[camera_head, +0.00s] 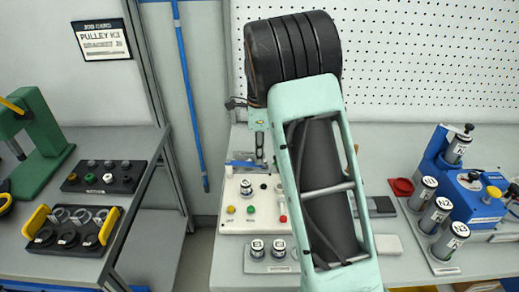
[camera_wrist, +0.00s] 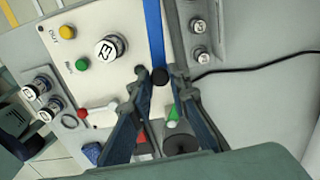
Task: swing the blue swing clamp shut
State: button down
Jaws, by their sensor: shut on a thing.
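The blue swing clamp's arm (camera_wrist: 153,28) runs down from the top edge in the wrist view, over the white panel (camera_wrist: 98,75). Its black knob (camera_wrist: 160,76) sits between the fingertips of my gripper (camera_wrist: 160,82), which is shut on it. In the head view a short stretch of the blue clamp arm (camera_head: 240,163) shows at the back of the white panel (camera_head: 232,226). My gripper (camera_head: 260,166) is there beside my large arm link, which hides part of the panel. A round numbered part (camera_wrist: 110,47) stands on the panel left of the clamp arm.
The panel carries a yellow button (camera_head: 230,209) and a green button (camera_head: 250,209). A plate with two small cylinders (camera_head: 257,249) lies in front. A blue fixture (camera_head: 480,195) and several labelled cylinders stand right. A gap separates the left bench from this one.

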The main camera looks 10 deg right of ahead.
jog(key=s+a+m+p, duration=0.1)
jog(key=m, duration=0.1)
jog(key=s+a+m+p, duration=0.1)
jog(key=s+a+m, duration=0.1)
jog(key=m, duration=0.1)
jog(key=s+a+m+p, duration=0.1)
jog(key=s+m+p, duration=0.1)
jog(key=m, duration=0.1)
jog(key=shift+s+a+r, duration=0.15)
jog(key=shift+s+a, duration=0.05)
jog(key=shift+s+a+m+p, duration=0.2)
jog(key=shift+a+m+p, duration=0.2)
jog(key=shift+m, duration=0.2)
jog(key=shift+a, duration=0.1)
jog(key=c, duration=1.8)
grip_release()
notch_tip(320, 180, up, 12)
jog(key=shift+f, duration=0.1)
